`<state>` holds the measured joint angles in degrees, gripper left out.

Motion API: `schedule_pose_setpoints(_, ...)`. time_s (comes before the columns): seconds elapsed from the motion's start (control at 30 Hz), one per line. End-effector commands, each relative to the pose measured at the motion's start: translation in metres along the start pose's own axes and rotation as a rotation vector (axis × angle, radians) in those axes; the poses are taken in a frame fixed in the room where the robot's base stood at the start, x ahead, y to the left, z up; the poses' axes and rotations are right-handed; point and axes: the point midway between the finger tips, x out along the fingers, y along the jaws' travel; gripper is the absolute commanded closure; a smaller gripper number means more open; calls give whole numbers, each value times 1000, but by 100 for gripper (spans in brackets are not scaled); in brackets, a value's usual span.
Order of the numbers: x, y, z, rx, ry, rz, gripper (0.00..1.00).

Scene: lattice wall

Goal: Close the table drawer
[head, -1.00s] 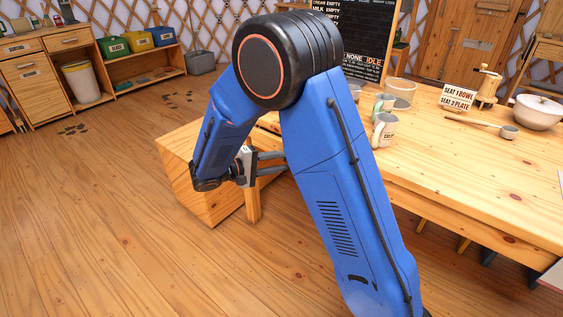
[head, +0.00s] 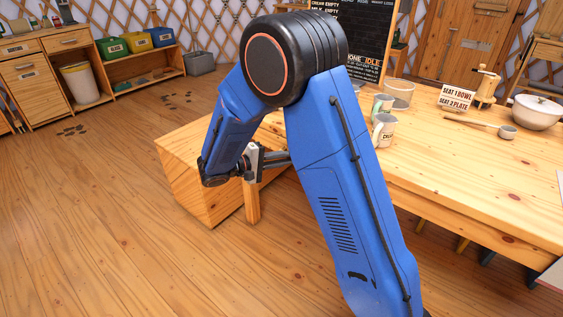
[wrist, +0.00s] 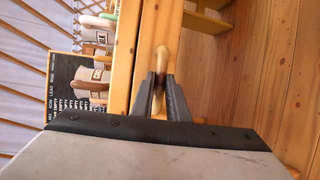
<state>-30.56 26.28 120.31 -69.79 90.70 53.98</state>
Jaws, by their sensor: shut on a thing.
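In the wrist view, my gripper (wrist: 159,92) is shut on a light wooden handle (wrist: 160,62) that has a dark band. The handle stands in front of a pale wooden strip, which looks like the drawer front (wrist: 172,35), beside the table edge (wrist: 126,45). How far out the drawer stands cannot be told. In the head view, my gripper (head: 282,159) points right toward the near side of the table (head: 455,165); my blue arm hides its fingertips, the handle and the drawer.
A wooden box (head: 190,180) stands on the floor at the table's left end, behind my forearm. The table top carries mugs (head: 384,130), a seat sign (head: 457,98), a grinder (head: 487,88) and a white pot (head: 538,113).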

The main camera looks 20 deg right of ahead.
Motion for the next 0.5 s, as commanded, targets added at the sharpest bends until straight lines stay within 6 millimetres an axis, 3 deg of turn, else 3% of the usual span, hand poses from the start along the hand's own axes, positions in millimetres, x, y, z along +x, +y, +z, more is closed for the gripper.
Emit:
schedule_pose_setpoints(0.13,14,2,-6,-1,-1,-1,100)
schedule_pose_setpoints(0.4,15,3,-7,0,1,0,100)
schedule_pose_setpoints(0.43,15,3,-7,0,1,-1,79)
schedule_pose_setpoints(0.5,15,3,-7,0,1,0,67)
